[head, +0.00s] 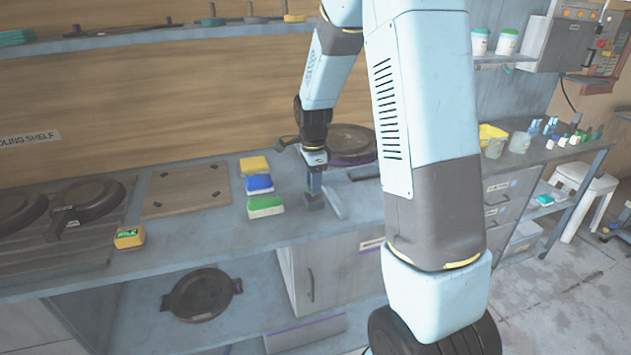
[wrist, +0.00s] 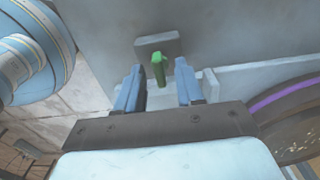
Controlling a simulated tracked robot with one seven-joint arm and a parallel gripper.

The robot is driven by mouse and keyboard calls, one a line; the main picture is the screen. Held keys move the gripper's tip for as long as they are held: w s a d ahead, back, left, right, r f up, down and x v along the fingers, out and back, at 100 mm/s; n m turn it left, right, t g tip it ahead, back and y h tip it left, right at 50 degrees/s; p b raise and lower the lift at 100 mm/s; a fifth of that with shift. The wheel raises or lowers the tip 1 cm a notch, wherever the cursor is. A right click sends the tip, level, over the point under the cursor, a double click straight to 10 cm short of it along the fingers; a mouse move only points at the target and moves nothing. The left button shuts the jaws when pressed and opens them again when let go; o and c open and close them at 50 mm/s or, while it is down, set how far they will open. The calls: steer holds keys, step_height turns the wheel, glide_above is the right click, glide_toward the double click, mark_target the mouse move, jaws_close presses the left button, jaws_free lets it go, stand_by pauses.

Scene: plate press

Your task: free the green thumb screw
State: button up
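The green thumb screw (wrist: 158,68) shows in the wrist view, standing by a small grey block (wrist: 157,43) on the grey bench top. My gripper (wrist: 159,74) is open, with one blue finger to the left of the screw and one to the right. Gaps show on both sides, and I see no contact. In the head view my gripper (head: 314,184) points down at the bench near a small grey block (head: 313,202). The screw cannot be made out there, with the fingers and wrist in the way.
A light bar (head: 333,202) is close on the right. A brown board (head: 187,190) lies further left.

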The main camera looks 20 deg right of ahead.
steer(key=shift+f, duration=0.1)
steer(key=shift+c, duration=0.5)
jaws_close()
steer(key=shift+d, duration=0.25)
steer(key=shift+a, duration=0.15)
